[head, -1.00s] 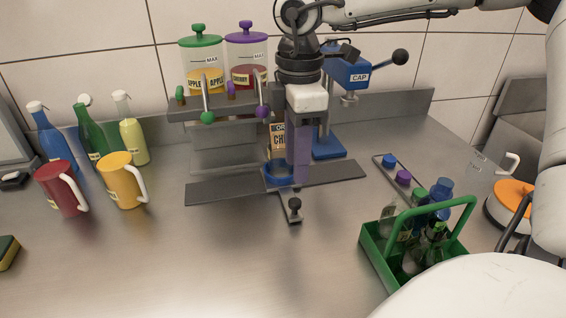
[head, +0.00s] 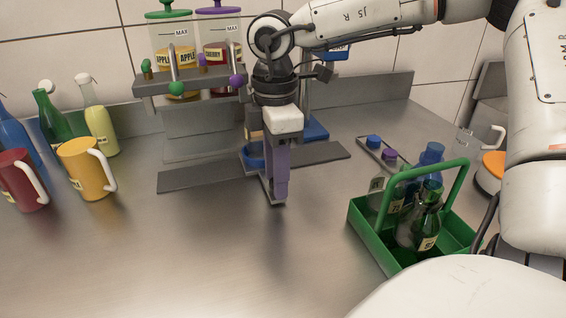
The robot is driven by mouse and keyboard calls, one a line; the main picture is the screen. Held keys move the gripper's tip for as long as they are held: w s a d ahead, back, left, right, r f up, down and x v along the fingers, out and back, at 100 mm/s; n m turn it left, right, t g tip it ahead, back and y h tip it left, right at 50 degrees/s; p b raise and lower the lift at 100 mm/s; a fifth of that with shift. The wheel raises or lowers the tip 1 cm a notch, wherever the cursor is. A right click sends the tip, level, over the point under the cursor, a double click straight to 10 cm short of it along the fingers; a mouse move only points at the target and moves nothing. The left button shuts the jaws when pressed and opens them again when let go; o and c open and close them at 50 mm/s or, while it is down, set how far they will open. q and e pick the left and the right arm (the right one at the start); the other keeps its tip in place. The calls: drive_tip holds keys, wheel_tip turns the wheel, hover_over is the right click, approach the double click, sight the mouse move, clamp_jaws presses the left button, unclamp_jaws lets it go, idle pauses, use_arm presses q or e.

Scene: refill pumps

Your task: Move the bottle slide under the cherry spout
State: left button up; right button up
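The bottle slide shows as a blue round holder (head: 252,156) on a dark rail (head: 195,180), to the right of the dispensers, with a handle arm reaching toward me. My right gripper (head: 276,196) points down at the front end of that arm. Its purple fingers hide the black knob there, and I cannot tell if they are closed on it. The cherry dispenser (head: 217,55) has a purple lid and a lever with a purple ball (head: 237,81). Its spout outlet is not clear. A label behind the holder is mostly hidden by my gripper. My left gripper is not in view.
The apple dispenser (head: 167,58) with a green lid stands left of cherry. A blue cap press (head: 315,128) is partly hidden behind my arm. A green crate (head: 375,243) with bottles is at right. Mugs and bottles stand at left. The front left counter is clear.

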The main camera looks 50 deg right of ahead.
drive_tip(key=c, duration=0.7)
drive_tip(key=shift+w+a, duration=0.2)
drive_tip(key=shift+a, duration=0.05)
drive_tip(key=shift+w+a+b, duration=0.35)
drive_tip(key=shift+a+b, duration=0.25)
drive_tip(key=shift+a, duration=0.1)
drive_tip(key=shift+w+a+b, duration=0.35)
drive_tip(key=shift+w+a, duration=0.1)
drive_tip(key=shift+a, duration=0.4)
drive_tip(key=shift+w+a, duration=0.15)
drive_tip(key=shift+a, duration=0.15)
